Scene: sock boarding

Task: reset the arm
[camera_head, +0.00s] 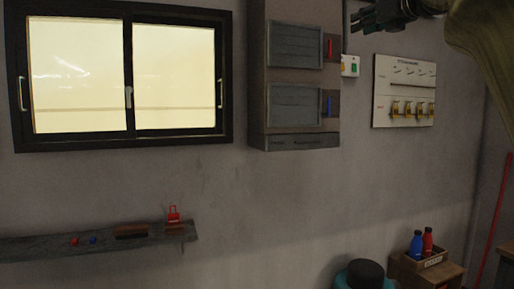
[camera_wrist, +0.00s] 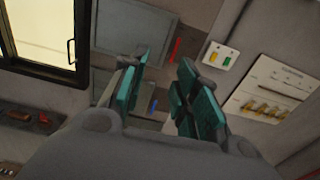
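My gripper (camera_wrist: 158,98) shows in the wrist view with its two teal-padded fingers apart and nothing between them. It points toward the wall, in front of a grey wall cabinet (camera_wrist: 130,30). In the head view a dark part of my arm's end (camera_head: 385,14) shows at the top edge, above the wall panel and right of the cabinet. The fingertips are not clear there.
The cabinet (camera_head: 293,135) has a red and a blue handle. A switch box (camera_head: 350,66) and a panel with brass padlock-like pieces (camera_head: 404,75) hang beside it. A window (camera_head: 120,145) is at left, a shelf (camera_head: 60,243) below. A crate (camera_head: 425,262) holds two bottles.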

